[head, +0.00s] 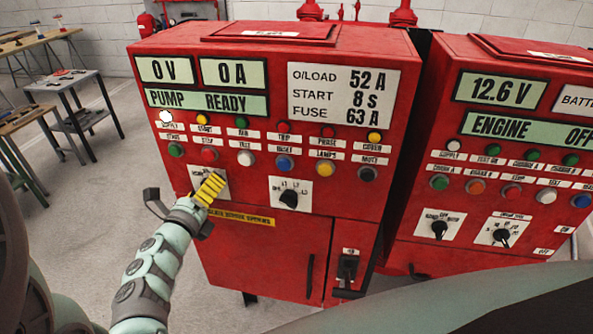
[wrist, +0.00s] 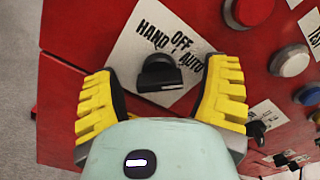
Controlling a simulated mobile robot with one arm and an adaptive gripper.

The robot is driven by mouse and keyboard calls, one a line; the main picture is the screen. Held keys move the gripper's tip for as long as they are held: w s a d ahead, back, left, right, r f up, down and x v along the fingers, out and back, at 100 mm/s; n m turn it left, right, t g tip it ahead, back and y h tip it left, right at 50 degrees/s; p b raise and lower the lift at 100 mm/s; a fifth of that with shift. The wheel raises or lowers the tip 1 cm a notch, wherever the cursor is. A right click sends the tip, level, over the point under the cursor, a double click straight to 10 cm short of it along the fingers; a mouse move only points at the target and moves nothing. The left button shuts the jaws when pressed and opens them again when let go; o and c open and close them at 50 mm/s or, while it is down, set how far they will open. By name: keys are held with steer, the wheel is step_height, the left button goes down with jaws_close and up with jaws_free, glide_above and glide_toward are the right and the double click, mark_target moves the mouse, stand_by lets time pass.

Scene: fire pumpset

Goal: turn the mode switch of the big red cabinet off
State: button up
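The big red cabinet (head: 265,225) stands at left centre in the head view, with a "PUMP READY" display. Its mode switch (wrist: 160,74) is a black knob on a white plate (wrist: 137,42) marked HAND, OFF and AUTO. I cannot tell clearly which mark the knob points to. My gripper (wrist: 164,82) is open, with one yellow finger on each side of the knob and visible gaps between. In the head view my gripper (head: 208,188) is at the cabinet's lower left panel and hides most of the plate and the knob.
A second black selector (head: 289,198) sits right of the gripper. Coloured buttons run above, including a red one (wrist: 252,10). A black isolator handle (head: 347,267) is lower right. Another red cabinet (head: 490,170) stands to the right. Tables (head: 75,100) stand at far left.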

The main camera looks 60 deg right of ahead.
steer(key=c, duration=1.2)
steer(key=n+p, duration=0.1)
steer(key=n, duration=0.3)
steer(key=shift+n+p, duration=0.55)
steer(key=shift+n, duration=1.85)
steer(key=o, duration=1.2)
